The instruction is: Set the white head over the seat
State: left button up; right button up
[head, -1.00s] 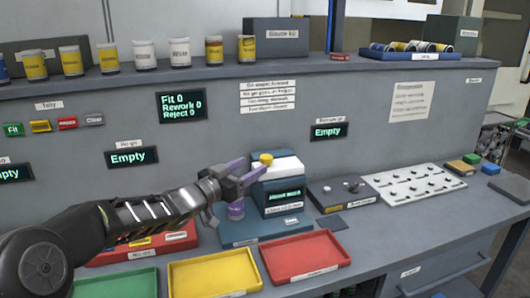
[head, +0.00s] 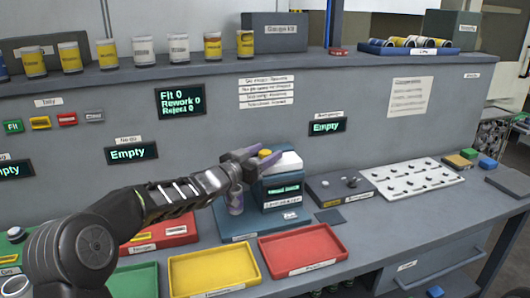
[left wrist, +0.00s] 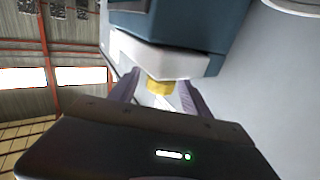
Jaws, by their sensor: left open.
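The white head (head: 288,162) is on top of the dark teal machine (head: 292,191), with a yellow knob (head: 265,153) at its left side. My left gripper (head: 262,158) is open, with its purple fingers at the knob. In the left wrist view, the yellow knob (left wrist: 160,87) shows between the two fingers, with the white head (left wrist: 160,58) just beyond; I cannot tell whether they touch. The seat cannot be made out clearly. My right gripper is out of view.
Red (head: 303,270), yellow (head: 213,291) and green trays (head: 135,281) lie in front of the machine. A dark box with small knobs (head: 340,188) and a white perforated board (head: 413,195) stand to the right. A shelf with several cans runs behind.

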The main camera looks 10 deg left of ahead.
pick_arm(q)
grip_shut()
dwell(0.7)
dwell(0.8)
